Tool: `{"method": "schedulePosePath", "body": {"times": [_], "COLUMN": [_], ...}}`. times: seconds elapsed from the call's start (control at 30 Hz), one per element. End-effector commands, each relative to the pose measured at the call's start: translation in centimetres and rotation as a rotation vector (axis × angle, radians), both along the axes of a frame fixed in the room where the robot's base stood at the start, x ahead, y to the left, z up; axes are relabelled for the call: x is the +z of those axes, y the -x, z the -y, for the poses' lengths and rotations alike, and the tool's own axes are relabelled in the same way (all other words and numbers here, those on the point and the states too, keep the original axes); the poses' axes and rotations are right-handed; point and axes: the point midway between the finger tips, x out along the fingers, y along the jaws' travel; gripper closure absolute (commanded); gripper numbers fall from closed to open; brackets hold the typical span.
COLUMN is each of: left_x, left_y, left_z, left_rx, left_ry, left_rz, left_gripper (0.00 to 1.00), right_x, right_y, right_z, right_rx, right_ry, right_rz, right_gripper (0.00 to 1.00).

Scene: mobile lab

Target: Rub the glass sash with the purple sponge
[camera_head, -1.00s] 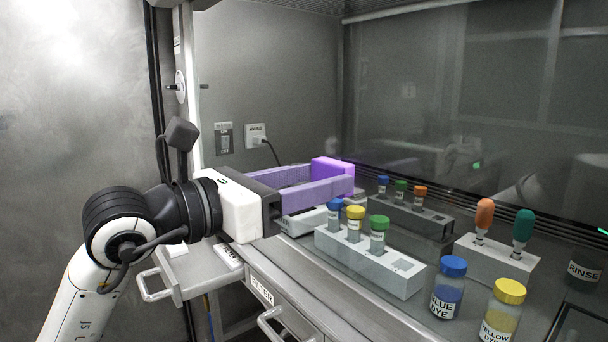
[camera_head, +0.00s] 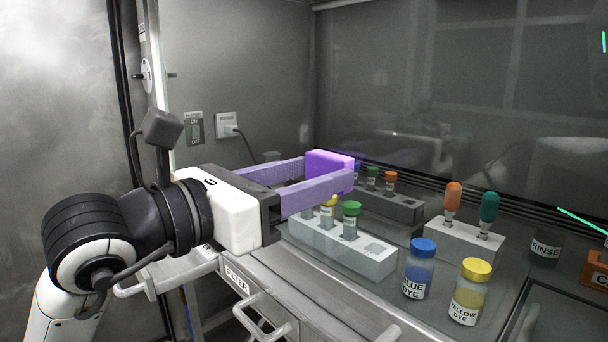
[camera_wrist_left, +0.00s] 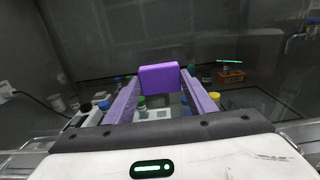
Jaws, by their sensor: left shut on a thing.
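The purple sponge (camera_head: 328,163) is a small block held between the fingertips of my left gripper (camera_head: 326,174). The gripper's long lilac fingers are shut on it. In the left wrist view the sponge (camera_wrist_left: 160,78) sits upright at the far end of the two fingers. The clear glass sash (camera_head: 430,110) spans the right half of the head view, with faint reflections on it. I cannot tell whether the sponge touches the glass. My right gripper is not in view.
Below the fingers stands a white rack (camera_head: 340,250) with capped vials. Behind it is a grey rack (camera_head: 390,205) with small vials. A blue dye bottle (camera_head: 418,270), a yellow dye bottle (camera_head: 469,292) and a holder with orange and teal-handled tools (camera_head: 465,240) stand to the right.

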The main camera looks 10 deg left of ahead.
Motion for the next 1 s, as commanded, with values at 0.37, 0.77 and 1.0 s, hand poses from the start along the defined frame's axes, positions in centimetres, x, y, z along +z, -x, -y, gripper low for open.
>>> {"method": "schedulePosePath", "body": {"times": [0.37,0.77,1.0], "left_x": [-0.2,-0.1,-0.1], "left_y": [-1.8,-3.1,-4.4], "left_z": [-2.4,-4.0,-5.4], "left_rx": [0.003,0.004,0.004], "left_ry": [-0.001,-0.001,-0.001], "left_rz": [-0.002,-0.001,-0.002], "left_gripper": [0.68,0.68,0.68], "right_x": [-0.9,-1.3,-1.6], "right_y": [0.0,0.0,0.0], "right_z": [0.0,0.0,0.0], "right_rx": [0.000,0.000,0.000], "right_ry": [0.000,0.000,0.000], "right_rz": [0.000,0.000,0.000], "right_gripper": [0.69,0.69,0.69]}}
